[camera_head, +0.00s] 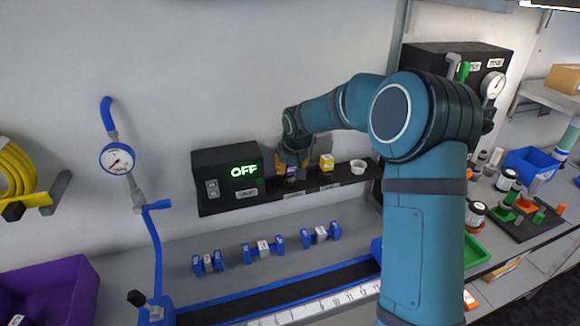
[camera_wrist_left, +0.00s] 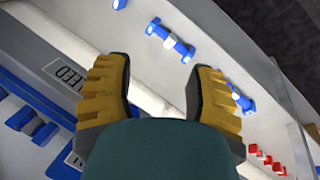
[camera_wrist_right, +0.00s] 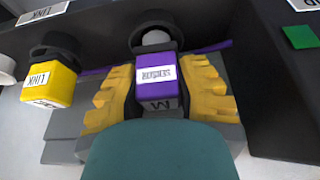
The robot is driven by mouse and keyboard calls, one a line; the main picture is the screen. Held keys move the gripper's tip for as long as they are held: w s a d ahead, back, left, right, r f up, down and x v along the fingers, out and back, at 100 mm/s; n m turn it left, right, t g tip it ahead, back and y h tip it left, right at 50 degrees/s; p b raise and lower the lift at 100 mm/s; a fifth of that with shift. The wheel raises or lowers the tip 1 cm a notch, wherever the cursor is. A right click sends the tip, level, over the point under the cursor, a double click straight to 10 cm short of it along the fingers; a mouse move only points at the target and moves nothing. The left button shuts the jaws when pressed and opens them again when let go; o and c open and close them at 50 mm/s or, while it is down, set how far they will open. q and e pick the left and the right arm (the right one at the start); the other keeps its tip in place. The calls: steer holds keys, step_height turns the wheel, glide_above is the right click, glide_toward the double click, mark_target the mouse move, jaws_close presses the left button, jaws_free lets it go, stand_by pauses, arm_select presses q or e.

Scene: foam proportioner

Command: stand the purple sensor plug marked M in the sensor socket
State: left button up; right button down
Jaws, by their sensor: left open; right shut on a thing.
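The purple plug marked M (camera_wrist_right: 158,82) is between the yellow finger pads of my right gripper (camera_wrist_right: 157,97) in the right wrist view. The gripper is shut on it. A black ring (camera_wrist_right: 151,22) with a pale rounded part shows at the plug's far end; I cannot tell whether the plug is seated there. In the head view my right gripper (camera_head: 291,158) is at the dark wall shelf, right of the black box, partly hiding the plug. I cannot make out the sensor socket for certain. My left gripper (camera_wrist_left: 160,70) is open and empty in the left wrist view.
A yellow plug marked LINK (camera_wrist_right: 50,80) stands close beside the right gripper. A white cup (camera_head: 358,165) is farther right on the shelf. The black box (camera_head: 228,172) reads OFF. Blue-ended fittings (camera_head: 263,249) lie on the bench below.

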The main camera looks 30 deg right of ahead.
steer(key=shift+f+b, duration=0.5)
steer(key=shift+f, duration=0.1)
stand_by(0.6)
steer(key=c, duration=1.1)
jaws_free()
steer(key=shift+r, duration=0.1)
steer(key=shift+p+v, duration=2.5)
steer(key=shift+v, duration=2.95)
